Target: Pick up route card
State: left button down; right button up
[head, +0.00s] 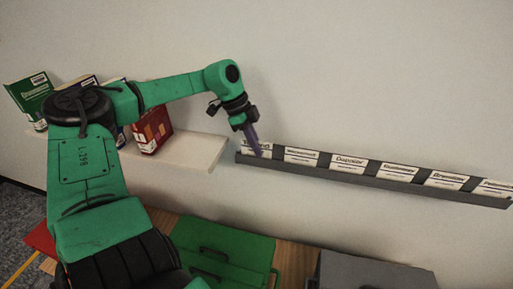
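Several white route cards with black print stand in a row in a long dark grey rack (357,178) on the wall. The leftmost card (266,147) is partly covered by my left gripper. To its right are a second card (301,156), a third card (348,163) and more cards up to the right end. My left gripper (255,150) points down with its purple fingers in front of the leftmost card. The fingers overlap in this view, so their opening and any contact with the card cannot be told. My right gripper is out of view.
A pale shelf (195,150) left of the rack holds a green book (32,95), a red book (152,131) and others partly behind my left arm. Below are a green case (225,246) and a grey box (370,272). The wall above the rack is clear.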

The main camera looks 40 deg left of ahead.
pick_arm(q)
notch_tip(320, 180, up, 20)
jog(key=b, duration=0.1)
jog(key=shift+f, duration=0.15)
notch_tip(320, 180, down, 20)
jog(key=shift+p, duration=0.55)
jog(key=v, duration=0.1)
jog(key=b+v, duration=0.1)
jog(key=v, duration=0.1)
jog(key=b+v, duration=0.1)
jog(key=v, duration=0.1)
jog(key=shift+s+a, duration=0.25)
jog(key=shift+s, duration=0.15)
jog(key=shift+s+a+r, duration=0.1)
jog(key=shift+a+r, duration=0.05)
jog(key=shift+r, duration=0.4)
jog(key=shift+f, duration=0.1)
